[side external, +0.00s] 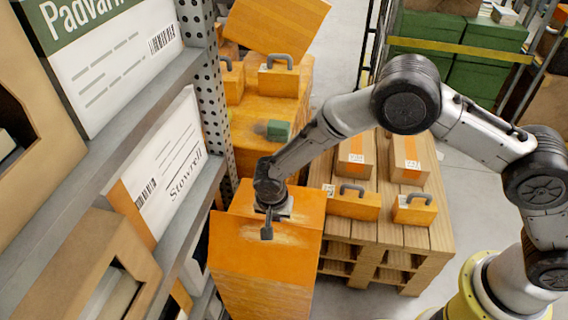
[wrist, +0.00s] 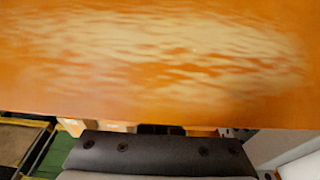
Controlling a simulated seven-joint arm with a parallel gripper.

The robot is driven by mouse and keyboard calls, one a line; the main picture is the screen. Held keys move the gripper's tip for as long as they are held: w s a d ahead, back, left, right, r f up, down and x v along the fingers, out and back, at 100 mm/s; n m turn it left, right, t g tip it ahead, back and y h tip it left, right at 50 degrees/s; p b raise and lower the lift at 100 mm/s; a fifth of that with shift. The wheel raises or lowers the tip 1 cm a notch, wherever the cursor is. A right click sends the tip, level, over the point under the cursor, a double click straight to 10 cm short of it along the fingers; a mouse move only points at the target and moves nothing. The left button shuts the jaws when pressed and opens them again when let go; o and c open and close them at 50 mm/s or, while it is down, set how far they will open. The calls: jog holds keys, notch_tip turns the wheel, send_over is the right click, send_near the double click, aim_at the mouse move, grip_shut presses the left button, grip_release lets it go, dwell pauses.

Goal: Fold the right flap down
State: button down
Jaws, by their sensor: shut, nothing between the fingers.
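An orange surface with a pale worn patch (side external: 290,245) lies below and around my gripper in the side external view; it looks like the top of an orange block. My gripper (side external: 267,232) is shut and empty, pointing down close over this surface; I cannot tell whether it touches. In the wrist view the worn orange surface (wrist: 160,55) fills the upper part, with the dark gripper (wrist: 160,130) below its edge. A tilted orange panel (side external: 277,25) stands up at the back. I cannot tell for sure which piece is the right flap.
Orange cases with grey handles (side external: 280,78) stand on an orange bench behind. A green block (side external: 278,130) lies there. A wooden pallet (side external: 385,235) with cartons and orange cases is to the right. A metal rack (side external: 190,75) with large boxes is close on the left.

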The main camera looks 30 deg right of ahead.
jog(key=shift+f, duration=0.4)
